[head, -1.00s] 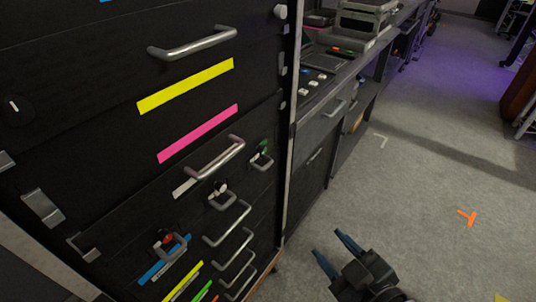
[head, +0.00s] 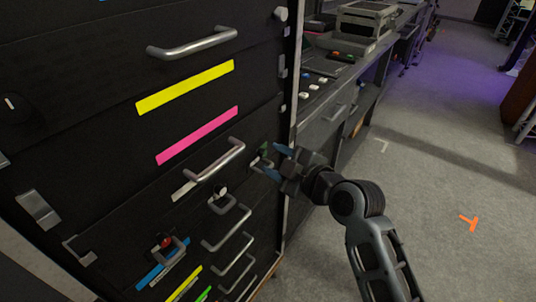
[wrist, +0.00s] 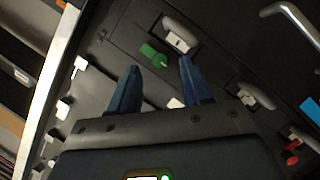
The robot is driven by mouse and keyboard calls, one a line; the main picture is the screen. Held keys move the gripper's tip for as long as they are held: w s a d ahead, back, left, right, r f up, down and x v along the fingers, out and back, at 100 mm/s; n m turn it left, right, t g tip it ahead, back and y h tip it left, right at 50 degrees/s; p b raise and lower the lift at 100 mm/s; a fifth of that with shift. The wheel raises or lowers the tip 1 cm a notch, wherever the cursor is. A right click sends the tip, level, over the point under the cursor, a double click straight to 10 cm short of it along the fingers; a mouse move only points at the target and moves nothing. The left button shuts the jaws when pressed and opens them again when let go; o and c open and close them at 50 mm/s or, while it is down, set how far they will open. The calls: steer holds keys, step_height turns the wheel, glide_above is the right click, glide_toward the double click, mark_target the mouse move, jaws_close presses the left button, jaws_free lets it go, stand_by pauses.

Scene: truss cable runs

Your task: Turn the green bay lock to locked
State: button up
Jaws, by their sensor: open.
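The green bay lock (head: 264,151) is on the front of the dark cabinet, near its right edge, and is partly hidden by my gripper in the head view. In the wrist view the green lock knob (wrist: 152,54) shows whole, just beyond the fingertips and between their lines, with a small pale pointer at its lower right. My gripper (head: 277,162) has blue fingers, which also show in the wrist view (wrist: 161,68). It is open, with nothing between the fingers, and points at the lock. I cannot tell whether a finger touches the cabinet.
A red lock (head: 166,242) and a white lock (head: 220,192) sit lower left on the same cabinet. Metal handles, such as the one above the white lock (head: 215,161), stick out close by. A bench (head: 320,125) stands behind to the right. The floor (head: 440,185) is mostly clear.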

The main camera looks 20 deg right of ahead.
mark_target(265, 154)
steer(key=shift+x, duration=1.8)
steer(key=shift+s, duration=0.1)
jaws_close()
